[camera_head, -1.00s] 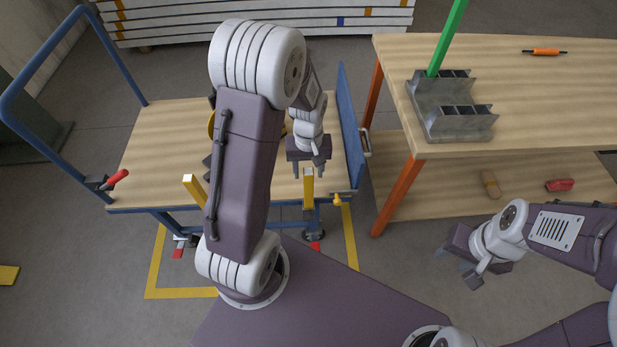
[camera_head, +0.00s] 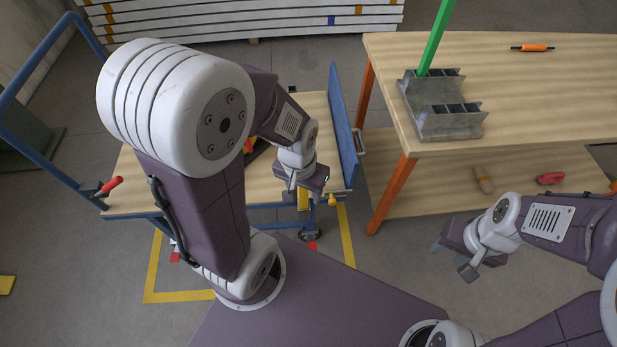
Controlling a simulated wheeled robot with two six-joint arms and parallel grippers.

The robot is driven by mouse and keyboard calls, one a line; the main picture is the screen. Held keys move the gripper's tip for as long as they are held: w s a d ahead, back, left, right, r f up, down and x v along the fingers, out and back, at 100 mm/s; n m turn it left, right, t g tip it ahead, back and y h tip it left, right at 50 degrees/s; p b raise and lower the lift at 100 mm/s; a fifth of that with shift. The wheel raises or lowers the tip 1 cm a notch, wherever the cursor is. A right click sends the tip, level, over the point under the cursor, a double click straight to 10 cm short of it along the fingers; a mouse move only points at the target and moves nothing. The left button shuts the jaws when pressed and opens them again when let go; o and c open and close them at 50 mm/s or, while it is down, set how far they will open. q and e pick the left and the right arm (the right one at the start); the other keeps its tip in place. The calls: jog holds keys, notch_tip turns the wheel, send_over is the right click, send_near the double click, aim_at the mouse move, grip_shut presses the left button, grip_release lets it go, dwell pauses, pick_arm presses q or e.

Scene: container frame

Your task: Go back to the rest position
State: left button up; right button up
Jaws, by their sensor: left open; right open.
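My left gripper (camera_head: 303,184) hangs over the right front part of the wooden cart (camera_head: 282,180), near its blue side panel. Its fingers are mostly hidden, and it holds nothing that I can see. My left arm is folded up high and covers much of the cart. My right gripper (camera_head: 452,260) is open and empty. It is in front of the workbench (camera_head: 500,110), low over the grey floor.
A grey metal fixture (camera_head: 443,115) with a green bar (camera_head: 436,38) stands on the bench. The lower shelf holds a red item (camera_head: 550,178) and a brown block (camera_head: 483,180). A blue cart handle (camera_head: 45,60) rises at left.

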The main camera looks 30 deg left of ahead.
notch_tip(320, 180, up, 9)
jog(key=p, duration=0.9)
jog(key=shift+r, duration=0.15)
jog(key=shift+s, duration=0.1)
